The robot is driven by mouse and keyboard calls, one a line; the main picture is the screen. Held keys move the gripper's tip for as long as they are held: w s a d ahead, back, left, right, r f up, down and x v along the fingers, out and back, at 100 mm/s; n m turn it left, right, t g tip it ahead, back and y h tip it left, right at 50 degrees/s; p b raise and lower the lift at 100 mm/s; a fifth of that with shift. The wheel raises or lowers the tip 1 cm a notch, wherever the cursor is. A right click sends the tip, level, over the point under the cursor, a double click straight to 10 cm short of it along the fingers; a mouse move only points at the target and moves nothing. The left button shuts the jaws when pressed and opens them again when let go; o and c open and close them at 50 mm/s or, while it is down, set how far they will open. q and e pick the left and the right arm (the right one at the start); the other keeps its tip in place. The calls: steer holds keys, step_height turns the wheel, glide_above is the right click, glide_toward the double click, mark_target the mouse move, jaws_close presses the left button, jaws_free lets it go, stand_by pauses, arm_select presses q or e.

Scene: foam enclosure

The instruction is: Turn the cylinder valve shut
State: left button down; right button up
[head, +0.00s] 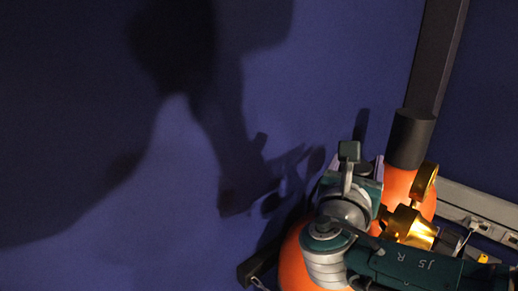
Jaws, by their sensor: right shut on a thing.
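An orange cylinder (293,262) stands at the bottom centre-right, its top covered by my right arm. A second orange cylinder (398,186) with a dark cap stands behind it to the right. A brass fitting (408,226) shows between the cylinders, with a round brass part above it. My right gripper (365,168) is at the far end of the teal arm, just left of the capped cylinder. It is shut on a dark, rounded part, probably the valve knob; the wrist hides most of the contact. My left gripper is not in view.
A dark post (436,55) rises behind the capped cylinder. A grey rail (478,204) with small metal fittings runs along the right. A dark bar end (250,271) sticks out at lower left of the cylinder. The blue foam wall (330,60) carries large arm shadows.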

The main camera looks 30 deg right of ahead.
steer(key=m+g+h+b, duration=0.1)
steer(key=m+g+b, duration=0.1)
steer(key=g+b, duration=0.2)
steer(key=s+m+g+h+b, duration=0.1)
steer(key=m+g+b, duration=0.2)
steer(key=g+b, duration=0.1)
steer(key=s+m+g+h+b, duration=0.1)
steer(key=m+g+b, duration=0.2)
steer(key=g+b, duration=0.1)
steer(key=shift+d+f+b, duration=0.25)
steer(key=shift+f+b, duration=0.05)
steer(key=shift+b, duration=0.1)
steer(key=shift+s+r+m+g+b, duration=0.1)
steer(key=shift+r+m+g+b, duration=0.15)
steer(key=shift+m+g+b, duration=0.65)
steer(key=o, duration=1.4)
steer(key=shift+r, duration=0.15)
